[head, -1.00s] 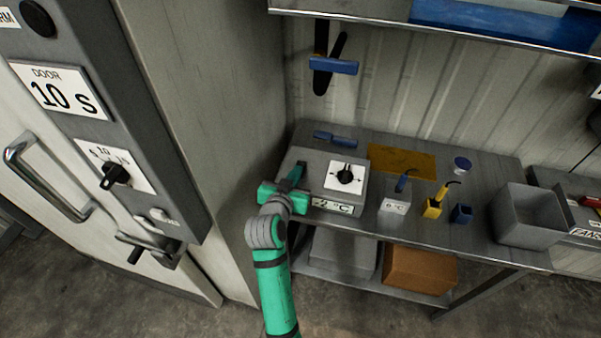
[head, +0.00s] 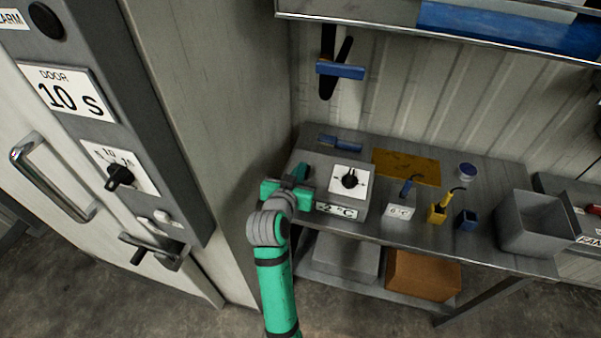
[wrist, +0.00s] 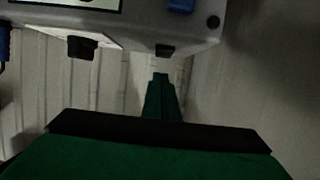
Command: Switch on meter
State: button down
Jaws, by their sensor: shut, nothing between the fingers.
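A grey box with a white dial plate, a black knob and a "-2 °C" label, which may be the meter (head: 325,172), sits on the bench's left end. It also shows along the top of the wrist view (wrist: 135,22), with the black knob (wrist: 82,46) and a small dark block, possibly a switch (wrist: 165,50). My gripper (head: 302,171) is at the box's left side in the head view and hides part of it. In the wrist view my gripper (wrist: 161,78) is shut and empty, its tip just below the small dark block; contact cannot be told.
A cold-room door with a handle (head: 50,180) and a grey control column (head: 125,130) stands at left. The bench (head: 395,222) also holds a yellow probe cup (head: 437,214), a blue cup (head: 467,220) and a grey bin (head: 535,225). A shelf edge (head: 440,40) overhangs the back.

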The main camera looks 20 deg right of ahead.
jog(key=r, duration=0.3)
jog(key=shift+s+a, duration=0.25)
jog(key=s+a, duration=0.5)
jog(key=s, duration=0.3)
jog(key=shift+s+r, duration=0.3)
jog(key=shift+r, duration=0.05)
jog(key=shift+w, duration=0.1)
jog(key=s+a+f+n+t+y, duration=0.1)
jog(key=s+a+f+n+y, duration=0.2)
jog(key=s+f, duration=0.4)
jog(key=s+a+f+n+t+y, duration=0.1)
jog(key=s+a+f+n+y, duration=0.2)
jog(key=s+f, duration=0.5)
jog(key=s+a+r, duration=0.1)
jog(key=s+a, duration=0.1)
jog(key=s, duration=0.8)
jog(key=s+a+r+t+y, duration=0.1)
jog(key=s+a, duration=0.1)
jog(key=s, duration=0.8)
jog(key=shift+a+y, duration=0.3)
